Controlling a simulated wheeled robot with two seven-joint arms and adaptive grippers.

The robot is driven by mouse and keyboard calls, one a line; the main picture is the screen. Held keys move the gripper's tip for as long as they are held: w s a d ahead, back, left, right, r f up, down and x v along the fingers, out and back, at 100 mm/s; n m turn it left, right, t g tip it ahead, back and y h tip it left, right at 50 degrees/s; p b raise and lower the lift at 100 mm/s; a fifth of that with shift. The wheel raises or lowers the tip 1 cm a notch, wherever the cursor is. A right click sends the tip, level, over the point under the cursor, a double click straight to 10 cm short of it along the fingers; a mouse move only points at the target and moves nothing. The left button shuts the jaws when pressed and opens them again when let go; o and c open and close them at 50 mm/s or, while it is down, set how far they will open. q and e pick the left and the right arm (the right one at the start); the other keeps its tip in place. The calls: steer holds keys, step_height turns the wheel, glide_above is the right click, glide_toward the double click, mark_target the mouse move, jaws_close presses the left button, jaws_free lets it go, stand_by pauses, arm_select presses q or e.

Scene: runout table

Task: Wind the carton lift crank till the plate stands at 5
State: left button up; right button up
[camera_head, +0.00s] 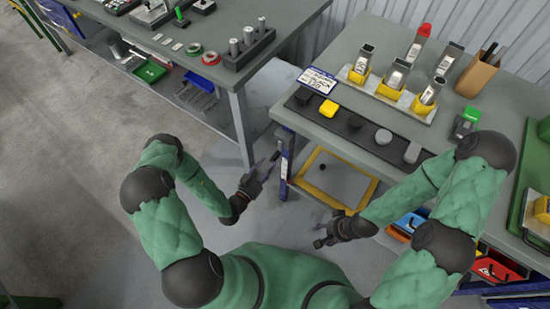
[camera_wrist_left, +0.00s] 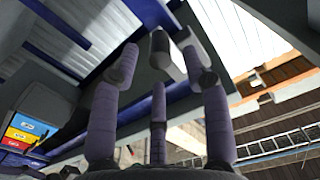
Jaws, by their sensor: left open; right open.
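My left gripper (camera_head: 266,167) is open beside the blue post (camera_head: 283,165) at the near left corner of the right-hand table. In the left wrist view my spread purple fingers (camera_wrist_left: 162,75) have a grey cylindrical part (camera_wrist_left: 167,57) beyond and between their tips. It may be the crank's handle; I cannot tell whether the fingers touch it. A yellow-edged grey panel (camera_head: 350,184) lies low under the table, with a small black object (camera_head: 322,167) on it. I cannot tell whether it is the lift plate. No scale reading is legible. My right gripper (camera_head: 320,242) is open and apart from the table.
The right-hand table (camera_head: 322,127) holds a black strip with several small parts, a label card (camera_head: 318,79), scanner-like devices in yellow holders and a pen box (camera_head: 477,76). Another table (camera_head: 281,60) stands at the upper left. Coloured bins (camera_head: 408,224) sit below right. Floor at left is clear.

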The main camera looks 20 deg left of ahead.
mark_target(279, 152)
arm_select(q)
steer(key=shift+b+x, duration=0.55)
steer(key=shift+x, duration=2.2)
jaws_close()
